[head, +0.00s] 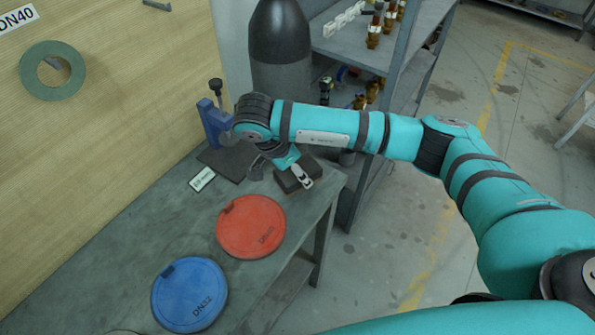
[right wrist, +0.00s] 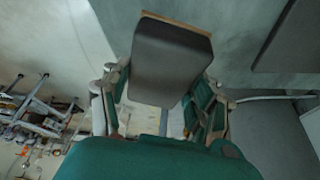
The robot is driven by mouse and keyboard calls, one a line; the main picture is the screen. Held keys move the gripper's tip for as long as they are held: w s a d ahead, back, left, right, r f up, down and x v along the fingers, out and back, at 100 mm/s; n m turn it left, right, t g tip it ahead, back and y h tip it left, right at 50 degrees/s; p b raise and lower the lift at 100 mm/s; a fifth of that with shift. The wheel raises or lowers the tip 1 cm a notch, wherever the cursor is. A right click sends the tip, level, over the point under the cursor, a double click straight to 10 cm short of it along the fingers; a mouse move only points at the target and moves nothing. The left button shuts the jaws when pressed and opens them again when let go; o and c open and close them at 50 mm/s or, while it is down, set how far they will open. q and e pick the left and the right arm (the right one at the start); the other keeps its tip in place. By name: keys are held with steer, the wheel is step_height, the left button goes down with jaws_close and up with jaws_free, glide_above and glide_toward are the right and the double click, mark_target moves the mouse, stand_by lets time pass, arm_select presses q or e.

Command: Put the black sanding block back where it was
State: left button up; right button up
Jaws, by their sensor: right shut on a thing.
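The black sanding block (head: 288,182) is near the right edge of the workbench (head: 140,243) in the head view. In the right wrist view the block (right wrist: 171,62) is a dark grey slab with a thin tan edge. My right gripper (head: 279,172) is shut on it, with one finger on each side; the right wrist view also shows this gripper (right wrist: 164,92). I cannot tell whether the block touches the bench or is just above it. My left gripper is not in view.
A dark mat (head: 228,161) and a white label (head: 202,179) lie left of the gripper, below a blue vise (head: 213,122). A red disc (head: 251,226) and a blue disc (head: 189,294) lie nearer. A dark cylinder (head: 280,55) and grey shelf (head: 350,48) stand behind.

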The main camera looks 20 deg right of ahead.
steer(key=shift+w+d, duration=0.15)
steer(key=shift+w, duration=0.15)
steer(key=shift+f, duration=0.1)
step_height(320, 180, down, 3)
steer(key=shift+p, duration=0.95)
steer(key=shift+f, duration=0.15)
steer(key=shift+f+b, duration=0.15)
steer(key=shift+b, duration=0.15)
steer(key=o, duration=1.1)
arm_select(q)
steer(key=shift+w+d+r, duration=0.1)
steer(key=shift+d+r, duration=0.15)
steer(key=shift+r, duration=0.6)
